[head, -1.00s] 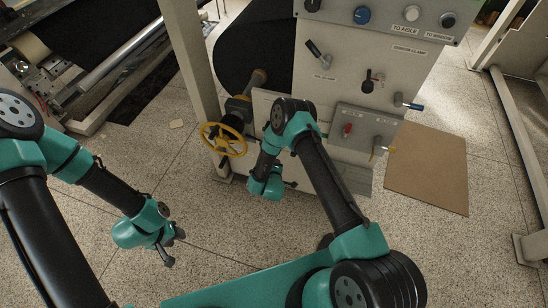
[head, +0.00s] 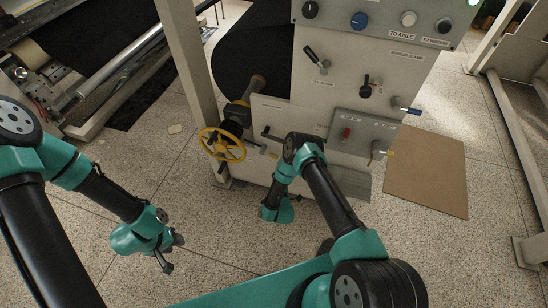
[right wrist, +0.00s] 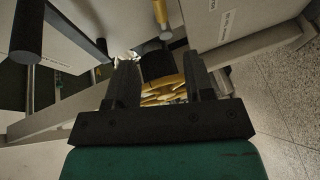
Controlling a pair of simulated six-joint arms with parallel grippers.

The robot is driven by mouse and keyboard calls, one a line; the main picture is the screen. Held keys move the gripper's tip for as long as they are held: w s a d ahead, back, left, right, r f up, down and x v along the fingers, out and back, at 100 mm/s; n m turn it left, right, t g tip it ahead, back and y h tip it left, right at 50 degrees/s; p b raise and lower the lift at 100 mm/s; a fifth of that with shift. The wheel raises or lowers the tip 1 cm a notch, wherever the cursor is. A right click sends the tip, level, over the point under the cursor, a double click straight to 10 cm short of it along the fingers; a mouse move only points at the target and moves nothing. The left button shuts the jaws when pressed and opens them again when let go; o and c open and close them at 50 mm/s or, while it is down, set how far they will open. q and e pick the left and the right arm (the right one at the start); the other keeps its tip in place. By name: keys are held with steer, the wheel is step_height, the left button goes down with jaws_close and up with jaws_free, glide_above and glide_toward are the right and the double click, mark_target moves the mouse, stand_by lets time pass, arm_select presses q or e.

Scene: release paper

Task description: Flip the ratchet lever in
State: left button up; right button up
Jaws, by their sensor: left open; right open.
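No readable label marks the ratchet lever. A short dark lever (head: 268,135) sticks out from the machine's low front plate, right of the yellow handwheel (head: 222,145). My right arm reaches toward the machine's lower front; its fingers are hidden in the head view. In the right wrist view my right gripper (right wrist: 160,82) is open, with a dark cylindrical end (right wrist: 157,66) and yellow parts showing beyond and between its fingers. I cannot tell whether they touch. My left gripper (head: 171,254) is open and empty above the floor at left.
A post (head: 186,80) stands left of the handwheel. A brown board (head: 428,170) lies on the floor at right.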

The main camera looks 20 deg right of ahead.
mark_target(274, 157)
steer(key=x, duration=1.6)
steer(key=shift+r, duration=0.15)
jaws_close()
